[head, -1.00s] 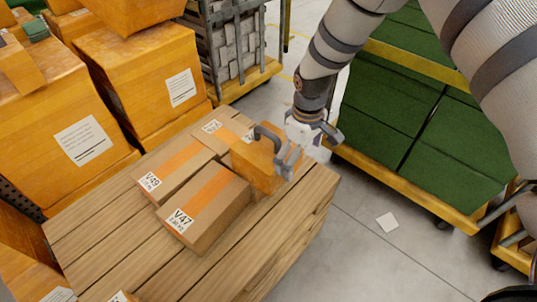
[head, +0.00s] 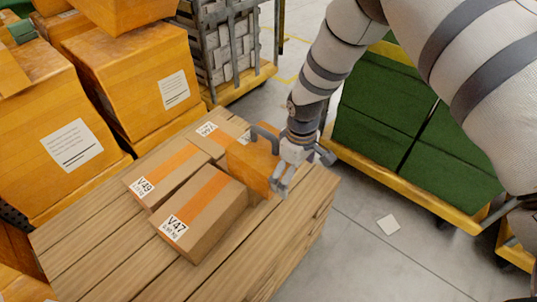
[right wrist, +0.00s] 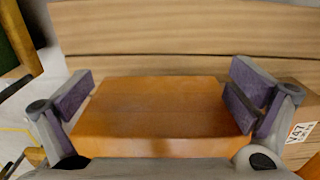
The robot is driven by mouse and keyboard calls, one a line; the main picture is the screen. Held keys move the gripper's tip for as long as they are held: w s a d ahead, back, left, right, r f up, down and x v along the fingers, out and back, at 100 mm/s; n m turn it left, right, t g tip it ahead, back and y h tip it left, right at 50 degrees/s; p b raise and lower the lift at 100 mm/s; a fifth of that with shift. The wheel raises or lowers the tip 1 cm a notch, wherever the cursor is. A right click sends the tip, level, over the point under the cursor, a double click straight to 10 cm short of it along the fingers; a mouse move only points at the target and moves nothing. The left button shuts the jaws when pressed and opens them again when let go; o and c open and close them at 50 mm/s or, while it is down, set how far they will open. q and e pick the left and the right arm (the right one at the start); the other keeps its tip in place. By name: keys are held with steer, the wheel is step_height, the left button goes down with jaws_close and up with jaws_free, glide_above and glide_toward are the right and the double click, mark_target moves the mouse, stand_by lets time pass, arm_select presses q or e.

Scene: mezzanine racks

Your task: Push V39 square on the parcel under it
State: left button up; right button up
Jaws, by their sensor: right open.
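An orange box (head: 249,160) stands at the right end of the parcel group on the wooden pallet (head: 95,238). No label reading V39 is legible, so I cannot tell for sure that this box is V39. What lies under it is hidden. My right gripper (head: 272,160) is open, with one finger on either side of the box. In the right wrist view the box (right wrist: 155,115) lies between the purple finger pads; the right pad is close to or touching its edge, the left a little apart. My left gripper is not in view.
Parcels V47 (head: 205,215) and V49 (head: 168,172) lie left of the orange box, and another labelled parcel (head: 222,130) lies behind. Large orange boxes (head: 130,75) stand at the left. A cart with green crates (head: 415,140) stands at the right. The pallet's front left is bare.

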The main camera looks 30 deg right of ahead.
mark_target(277, 156)
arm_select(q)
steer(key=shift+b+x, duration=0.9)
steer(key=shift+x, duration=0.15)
arm_select(e)
steer(key=shift+w+a, duration=0.25)
steer(key=shift+w, duration=0.35)
steer(key=shift+w+a, duration=0.25)
steer(key=shift+w, duration=0.35)
steer(key=shift+w+a, duration=0.25)
steer(key=shift+w, duration=0.35)
arm_select(q)
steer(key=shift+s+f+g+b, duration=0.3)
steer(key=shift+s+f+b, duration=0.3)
steer(key=shift+b, duration=0.1)
arm_select(e)
steer(key=shift+w+a, duration=0.25)
steer(key=shift+w, duration=0.35)
steer(key=shift+w+a, duration=0.2)
steer(key=shift+w, duration=0.35)
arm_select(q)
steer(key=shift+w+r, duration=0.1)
arm_select(e)
steer(key=shift+s, duration=0.1)
